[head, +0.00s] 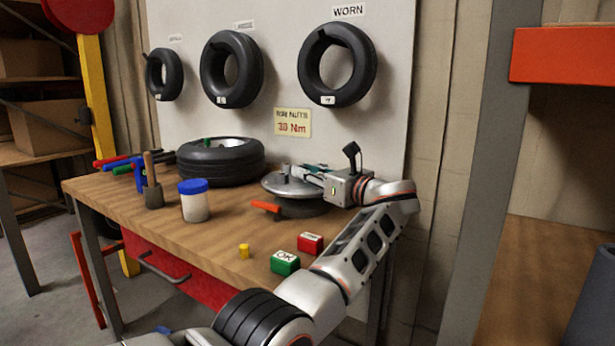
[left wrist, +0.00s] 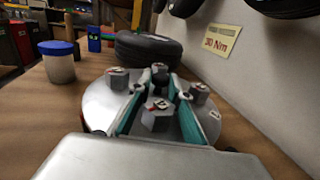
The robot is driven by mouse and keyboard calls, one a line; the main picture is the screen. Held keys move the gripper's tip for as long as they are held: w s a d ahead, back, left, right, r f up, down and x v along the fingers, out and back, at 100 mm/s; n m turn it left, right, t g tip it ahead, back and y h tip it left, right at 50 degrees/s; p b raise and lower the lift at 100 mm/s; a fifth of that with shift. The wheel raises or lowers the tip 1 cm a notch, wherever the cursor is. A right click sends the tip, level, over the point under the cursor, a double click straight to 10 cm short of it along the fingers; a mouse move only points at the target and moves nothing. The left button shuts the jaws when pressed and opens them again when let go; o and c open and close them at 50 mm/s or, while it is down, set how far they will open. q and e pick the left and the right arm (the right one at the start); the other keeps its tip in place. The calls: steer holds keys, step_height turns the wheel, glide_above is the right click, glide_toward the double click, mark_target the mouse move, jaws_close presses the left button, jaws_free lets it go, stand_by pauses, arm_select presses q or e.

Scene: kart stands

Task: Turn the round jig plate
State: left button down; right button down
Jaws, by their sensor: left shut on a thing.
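The round jig plate (head: 283,188) is a silver disc on a dark round base at the right end of the workbench. In the left wrist view the plate (left wrist: 97,102) carries several grey hexagonal posts, some with red marks on top. My left gripper (head: 314,172) reaches over the plate from the right. In the left wrist view its teal-padded fingers (left wrist: 160,92) straddle a grey hex post (left wrist: 157,116) and are shut on it. The gripper body hides the near part of the plate. My right gripper is not in view.
An orange lever (head: 266,207) sticks out left of the base. A tyre (head: 221,163), a blue-lidded jar (head: 195,205), a green block (head: 285,263), a red block (head: 310,243) and a small yellow piece (head: 244,251) stand on the workbench (head: 225,235). A board with hung tyres stands behind.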

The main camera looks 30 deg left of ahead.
arm_select(q)
steer(key=shift+r, duration=0.3)
steer(key=c, duration=2.1)
jaws_free()
steer(key=shift+c, duration=0.2)
steer(key=o, duration=0.3)
steer(key=shift+f, duration=0.2)
step_height(320, 180, up, 10)
